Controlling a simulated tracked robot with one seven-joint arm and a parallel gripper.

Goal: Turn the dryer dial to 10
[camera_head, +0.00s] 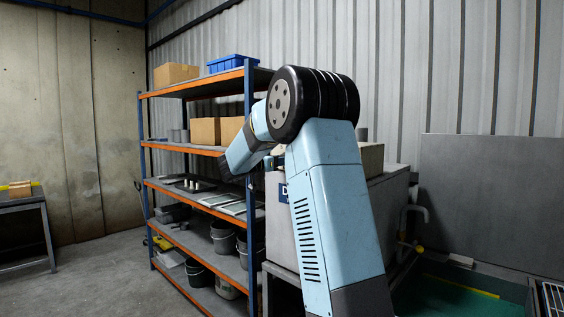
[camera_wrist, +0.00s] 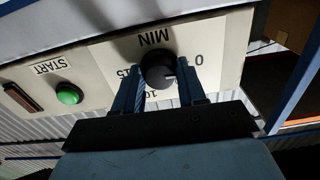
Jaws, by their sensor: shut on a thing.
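The black round dryer dial (camera_wrist: 158,70) sits on a pale panel (camera_wrist: 100,58) in the wrist view. The panel's print appears upside down, with MIN above the dial, 0 to the right, 15 to the left and 10 below. My gripper (camera_wrist: 162,86) is shut on the dial, one blue finger on each side. A small pale mark on the dial points to the right and slightly down, toward the right finger; its exact reading is unclear. In the head view, the grey dryer (camera_head: 278,222) with a dark blue label is partly behind my arm, which hides the dial.
A green START button (camera_wrist: 68,94) and a reddish-brown switch (camera_wrist: 17,97) lie left of the dial. A blue and orange shelf rack (camera_head: 200,149) with boxes and buckets stands left of the dryer. A table (camera_head: 22,204) stands far left, with open floor between.

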